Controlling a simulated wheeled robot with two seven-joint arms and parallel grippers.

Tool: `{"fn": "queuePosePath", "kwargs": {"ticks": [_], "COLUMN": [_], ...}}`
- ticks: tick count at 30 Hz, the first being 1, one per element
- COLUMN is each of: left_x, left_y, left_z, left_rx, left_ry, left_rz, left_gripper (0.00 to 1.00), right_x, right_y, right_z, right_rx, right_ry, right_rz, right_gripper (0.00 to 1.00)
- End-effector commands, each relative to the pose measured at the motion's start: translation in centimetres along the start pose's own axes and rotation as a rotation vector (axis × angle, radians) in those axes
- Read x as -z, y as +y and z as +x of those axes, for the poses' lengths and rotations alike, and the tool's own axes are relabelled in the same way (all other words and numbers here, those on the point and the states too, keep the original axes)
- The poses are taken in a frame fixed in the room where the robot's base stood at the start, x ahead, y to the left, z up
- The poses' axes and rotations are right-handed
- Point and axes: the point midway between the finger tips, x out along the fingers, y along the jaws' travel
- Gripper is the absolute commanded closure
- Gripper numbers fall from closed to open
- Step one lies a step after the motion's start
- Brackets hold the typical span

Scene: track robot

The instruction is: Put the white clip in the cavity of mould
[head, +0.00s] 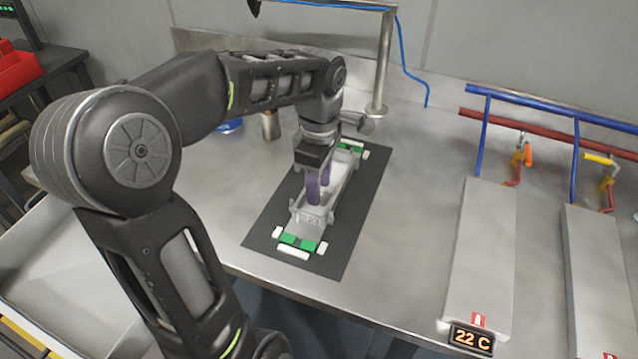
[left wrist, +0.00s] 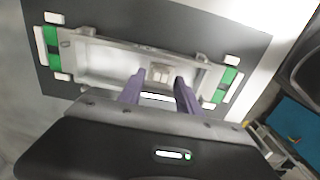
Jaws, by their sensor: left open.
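The mould (head: 312,214) is a long pale grey tray with a cavity, lying on a black mat; it also shows in the left wrist view (left wrist: 98,65). A small off-white block, which looks like the white clip (left wrist: 160,72), sits inside the cavity, right of its middle in the left wrist view. My left gripper (head: 320,188) points down over the mould. Its purple fingers (left wrist: 158,82) are open and spread to either side of the block, with a gap between. Whether they touch it I cannot tell. In the head view the block is mostly hidden. My right gripper is not in view.
Green blocks (head: 298,242) and white pieces (head: 293,252) stand at both mould ends on the black mat (head: 262,222). A metal post (head: 383,70) rises behind. Grey panels with pipes (head: 482,255) stand right. The steel table between is clear.

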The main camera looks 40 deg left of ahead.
Motion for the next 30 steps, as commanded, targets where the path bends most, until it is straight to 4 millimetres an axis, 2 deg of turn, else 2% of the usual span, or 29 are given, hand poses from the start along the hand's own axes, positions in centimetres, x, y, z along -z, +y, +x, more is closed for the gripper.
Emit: {"fn": "queuePosePath", "kwargs": {"ticks": [5,10,14,16,21,30], "left_x": [0.0,0.0,0.0,0.0,0.0,0.0], "left_y": [0.1,0.1,0.1,0.0,0.0,0.0], "left_z": [-2.5,-6.2,-9.3,-10.7,-11.8,-11.7], "left_rx": [-0.005,-0.006,-0.004,-0.001,-0.001,-0.001], "left_ry": [0.001,-0.001,-0.001,-0.001,0.0,0.0], "left_rz": [0.0,0.0,0.0,0.0,-0.001,0.0], "left_gripper": [0.6,0.6,0.6,0.6,0.6,0.6], "right_x": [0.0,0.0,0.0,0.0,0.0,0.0], "right_y": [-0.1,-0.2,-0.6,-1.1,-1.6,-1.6], "right_z": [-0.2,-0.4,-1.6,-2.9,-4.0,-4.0], "right_rx": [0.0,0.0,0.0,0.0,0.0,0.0], "right_ry": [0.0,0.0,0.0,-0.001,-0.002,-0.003], "right_rz": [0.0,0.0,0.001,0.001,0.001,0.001], "right_gripper": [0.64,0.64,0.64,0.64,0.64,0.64]}}
